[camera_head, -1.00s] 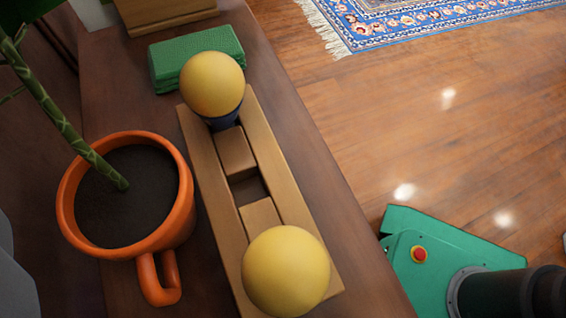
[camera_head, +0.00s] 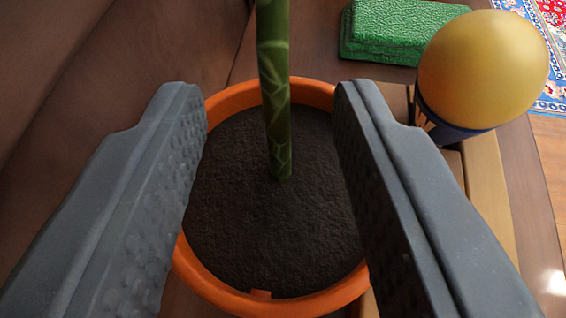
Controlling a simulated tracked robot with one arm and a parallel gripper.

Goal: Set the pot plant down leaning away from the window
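The pot plant stands in an orange pot (camera_head: 222,290) filled with dark soil, on a brown wooden surface. Its green, ringed stem (camera_head: 274,85) rises from the soil and runs out of the top of the picture, so the leaves are hidden. My gripper (camera_head: 268,105) is open above the pot, one grey finger on each side of the stem. Neither finger touches the stem. Whether the fingers touch the pot's rim I cannot tell. The pot's handle is not visible now. No window shows.
A yellow ball (camera_head: 484,68) on a dark blue base stands close to the right of my gripper, on a light wooden frame (camera_head: 488,190). A green textured block (camera_head: 390,30) lies behind. The surface's edge and the floor are at the far right.

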